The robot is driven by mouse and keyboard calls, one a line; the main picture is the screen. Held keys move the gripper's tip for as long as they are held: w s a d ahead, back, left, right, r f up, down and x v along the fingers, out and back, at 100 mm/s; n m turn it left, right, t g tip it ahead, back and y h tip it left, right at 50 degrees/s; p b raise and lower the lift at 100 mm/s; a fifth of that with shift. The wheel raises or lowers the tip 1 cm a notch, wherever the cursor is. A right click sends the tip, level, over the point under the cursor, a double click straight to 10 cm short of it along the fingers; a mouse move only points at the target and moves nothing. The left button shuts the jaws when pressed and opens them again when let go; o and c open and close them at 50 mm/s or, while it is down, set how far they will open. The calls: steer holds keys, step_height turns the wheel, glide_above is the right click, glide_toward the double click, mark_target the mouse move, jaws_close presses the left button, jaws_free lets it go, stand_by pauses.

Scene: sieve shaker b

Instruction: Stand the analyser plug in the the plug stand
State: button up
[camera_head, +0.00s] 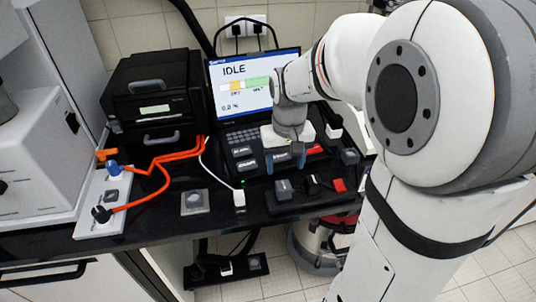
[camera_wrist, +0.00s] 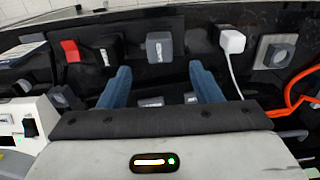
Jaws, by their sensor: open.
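No readable label shows which plug is the analyser plug. A white plug (camera_head: 239,200) on a white cable stands near the front edge of the black bench; the wrist view shows it right of my fingers (camera_wrist: 232,40). A grey square plate with a raised middle (camera_head: 194,201), possibly the plug stand, lies left of it and is also in the wrist view (camera_wrist: 278,52). My gripper (camera_head: 285,160) points down over the labelled blocks, right of and behind the white plug. Its blue fingers (camera_wrist: 160,88) are apart with nothing held between them.
A white socket strip (camera_head: 95,222) with blue and black plugs on orange cables is at left. A black machine (camera_head: 152,95) and a screen reading IDLE (camera_head: 240,85) stand behind. A grey block (camera_head: 284,188) and a red block (camera_head: 339,185) sit along the front edge.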

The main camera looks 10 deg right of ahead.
mark_target(283, 184)
steer(key=shift+w+f, duration=0.4)
steer(key=shift+f, duration=0.3)
steer(key=shift+d, duration=0.1)
step_height(283, 184, down, 9)
steer(key=b, duration=0.7)
steer(key=shift+c, duration=0.4)
stand_by(0.4)
jaws_close()
steer(key=shift+r, duration=0.1)
stand_by(0.4)
steer(key=shift+r, duration=0.15)
